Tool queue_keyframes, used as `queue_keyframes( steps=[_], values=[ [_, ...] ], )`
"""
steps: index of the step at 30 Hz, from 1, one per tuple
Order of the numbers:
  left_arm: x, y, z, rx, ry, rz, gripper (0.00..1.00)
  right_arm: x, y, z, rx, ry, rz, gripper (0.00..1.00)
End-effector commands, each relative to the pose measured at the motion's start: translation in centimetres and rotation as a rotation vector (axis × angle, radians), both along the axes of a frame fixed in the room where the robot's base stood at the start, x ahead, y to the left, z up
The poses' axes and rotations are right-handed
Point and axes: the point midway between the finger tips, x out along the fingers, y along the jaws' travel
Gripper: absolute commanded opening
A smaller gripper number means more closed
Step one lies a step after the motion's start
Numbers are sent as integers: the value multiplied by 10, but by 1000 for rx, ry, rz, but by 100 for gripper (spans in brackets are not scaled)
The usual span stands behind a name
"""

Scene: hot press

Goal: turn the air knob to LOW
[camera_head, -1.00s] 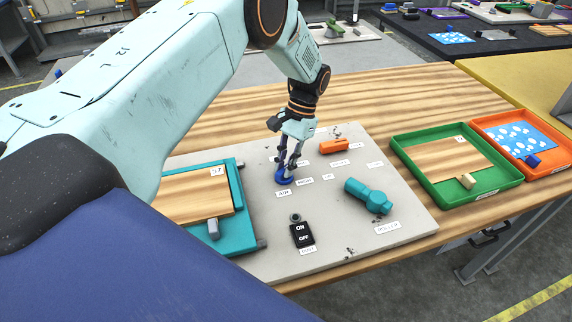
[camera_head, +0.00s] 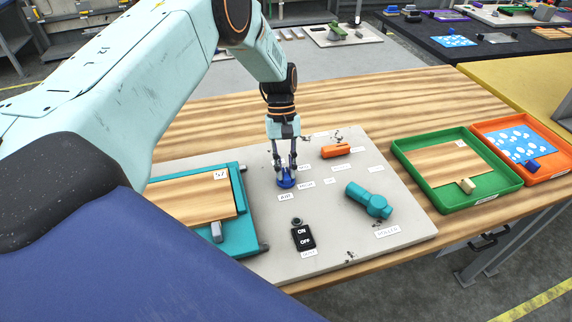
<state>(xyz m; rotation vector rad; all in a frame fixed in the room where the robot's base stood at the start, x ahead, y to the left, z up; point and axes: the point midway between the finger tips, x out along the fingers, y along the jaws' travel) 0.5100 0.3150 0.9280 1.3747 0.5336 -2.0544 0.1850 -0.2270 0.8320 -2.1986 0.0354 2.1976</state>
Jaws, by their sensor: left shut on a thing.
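The blue air knob (camera_head: 286,184) stands on the light grey panel (camera_head: 330,240), just above a small white label reading AIR (camera_head: 286,197). More small labels lie to its right, too small to read surely. My left gripper (camera_head: 285,175) points down from above with its fingers shut on the knob, hiding part of it. Which label the knob points to cannot be told. My right gripper is not in view.
An orange handle (camera_head: 335,151), a teal roller handle (camera_head: 369,200) and a black ON/OFF switch (camera_head: 303,237) are on the same panel. A teal tray (camera_head: 243,212) is at left. Green (camera_head: 432,197) and orange (camera_head: 549,166) trays are at right on the wooden table (camera_head: 400,98).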

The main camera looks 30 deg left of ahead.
Motion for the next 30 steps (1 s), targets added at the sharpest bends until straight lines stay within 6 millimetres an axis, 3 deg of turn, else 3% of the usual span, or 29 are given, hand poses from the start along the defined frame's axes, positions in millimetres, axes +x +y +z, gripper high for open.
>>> queue_keyframes(
  steps=[10, 26, 27, 30],
  values=[
    [-3, 0, -2, 0, 7, 120, 0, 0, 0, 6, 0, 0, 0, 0],
    [-3, 0, -2, 0, 7, 139, 0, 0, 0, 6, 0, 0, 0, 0],
    [-3, 0, -2, 0, 7, 139, 20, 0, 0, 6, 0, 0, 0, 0],
    [-3, 0, -2, -1, 5, 138, 29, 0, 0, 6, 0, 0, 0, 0]
  ],
)
